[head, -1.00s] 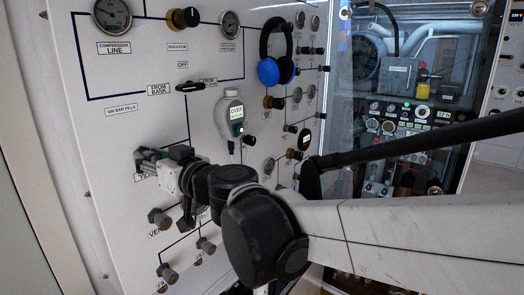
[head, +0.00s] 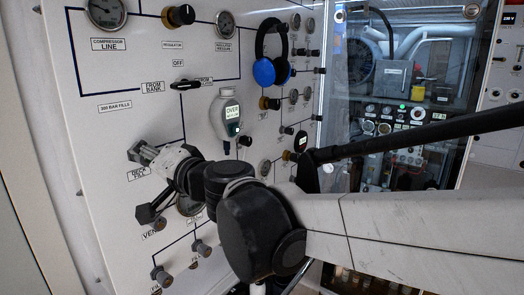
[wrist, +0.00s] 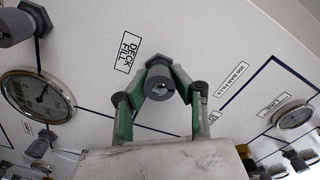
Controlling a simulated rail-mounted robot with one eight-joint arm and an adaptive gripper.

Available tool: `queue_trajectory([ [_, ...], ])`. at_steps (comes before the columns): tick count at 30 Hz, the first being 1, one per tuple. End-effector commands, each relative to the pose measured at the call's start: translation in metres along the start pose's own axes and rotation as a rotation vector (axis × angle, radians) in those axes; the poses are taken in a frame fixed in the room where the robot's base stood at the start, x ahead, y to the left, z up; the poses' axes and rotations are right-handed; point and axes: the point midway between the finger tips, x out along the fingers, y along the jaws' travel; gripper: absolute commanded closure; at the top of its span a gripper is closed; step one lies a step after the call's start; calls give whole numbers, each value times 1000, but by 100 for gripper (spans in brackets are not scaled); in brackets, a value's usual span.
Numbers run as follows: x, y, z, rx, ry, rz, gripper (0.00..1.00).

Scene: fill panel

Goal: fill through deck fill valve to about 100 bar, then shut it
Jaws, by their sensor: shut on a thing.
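The deck fill valve (wrist: 160,82) is a grey knob beside the DECK FILL label (wrist: 128,55) in the wrist view. The green fingers of my gripper (wrist: 155,95) are closed around the knob, one on each side. In the head view my gripper (head: 146,154) reaches the panel just above its DECK FILL label (head: 138,174), and the knob is mostly hidden there. A round gauge (wrist: 38,97) sits left of the valve in the wrist view. Its dark needle shows, but I cannot read the scale. In the head view my wrist covers much of this gauge (head: 188,208).
Other valve knobs (head: 203,249) stick out below my wrist. A glass-fronted cabinet (head: 400,90) stands further right.

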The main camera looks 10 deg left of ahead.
Motion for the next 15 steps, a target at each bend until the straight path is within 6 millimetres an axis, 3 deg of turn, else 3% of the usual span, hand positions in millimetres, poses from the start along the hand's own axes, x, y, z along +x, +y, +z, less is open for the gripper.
queue_trajectory([
  [15,0,1,-1,306,1,0,100],
])
